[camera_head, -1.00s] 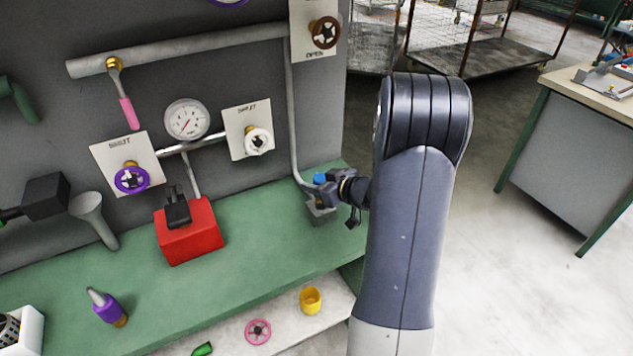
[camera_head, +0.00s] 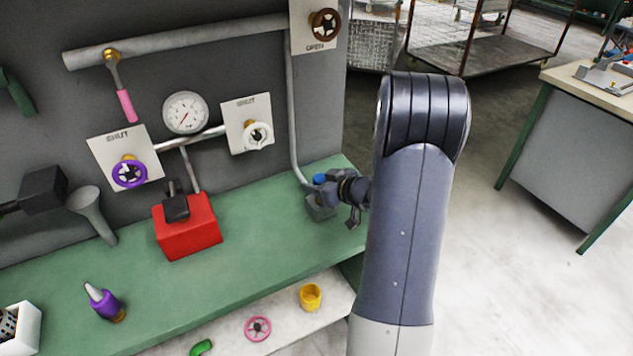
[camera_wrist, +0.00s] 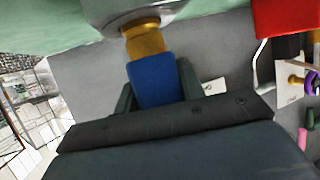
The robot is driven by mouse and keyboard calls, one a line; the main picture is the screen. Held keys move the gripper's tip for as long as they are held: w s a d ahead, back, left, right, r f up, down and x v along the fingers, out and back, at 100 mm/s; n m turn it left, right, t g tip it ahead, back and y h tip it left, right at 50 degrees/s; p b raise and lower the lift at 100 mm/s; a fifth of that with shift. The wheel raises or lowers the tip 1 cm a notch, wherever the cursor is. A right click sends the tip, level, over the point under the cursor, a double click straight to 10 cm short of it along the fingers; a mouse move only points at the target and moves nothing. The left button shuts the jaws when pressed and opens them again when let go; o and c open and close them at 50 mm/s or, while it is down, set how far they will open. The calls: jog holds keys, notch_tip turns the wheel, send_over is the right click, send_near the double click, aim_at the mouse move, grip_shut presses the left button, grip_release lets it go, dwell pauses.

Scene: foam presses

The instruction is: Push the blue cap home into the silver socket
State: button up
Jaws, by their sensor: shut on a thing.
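The blue cap (camera_wrist: 152,80) is between the two fingers of my gripper (camera_wrist: 158,85) in the wrist view. My gripper is shut on it. A brass-coloured collar (camera_wrist: 146,40) shows at the cap's far end, between the blue part and the silver socket (camera_wrist: 128,12). The collar meets or overlaps the socket's rim; how deep it sits I cannot tell. In the head view only a bit of the blue cap (camera_head: 319,178) shows above my gripper (camera_head: 322,192).
A grey pipe (camera_head: 294,120) runs down the wall close behind my gripper. A red box (camera_head: 188,230) with a black top stands on the bench to the left. Bench between the red box and my gripper is clear.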

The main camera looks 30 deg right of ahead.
jog(key=shift+f+b, duration=0.7)
jog(key=shift+f, duration=0.4)
jog(key=o, duration=1.2)
jog(key=v, duration=1.1)
jog(key=shift+w, duration=0.15)
jog(key=x, duration=1.1)
jog(key=shift+r+p, duration=0.3)
jog(key=shift+r, duration=0.1)
